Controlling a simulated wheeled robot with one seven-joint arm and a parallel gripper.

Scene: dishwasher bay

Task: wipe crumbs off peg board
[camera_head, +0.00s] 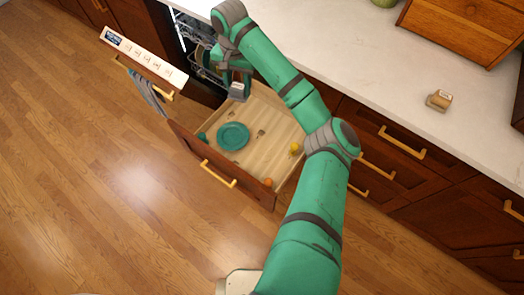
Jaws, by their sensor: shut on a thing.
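The pale wooden peg board (262,108) is the bottom of an open drawer below the counter. A teal plate (233,136) lies on it. Small brown crumb-like bits (261,133) lie to the right of the plate. A yellow round thing (295,148) and an orange one (267,182) are near the drawer's right and front edges. My gripper (238,86) is above the drawer's back left corner, shut on a small grey thing (238,93), mostly hidden by the fingers. I cannot tell whether that thing touches the board.
The open dishwasher door (143,57) stands left of the drawer, with a grey-blue cloth (147,92) hanging from its handle. A small tan block (439,100) and a wooden box (465,28) are on the white counter (375,70). The floor in front is clear.

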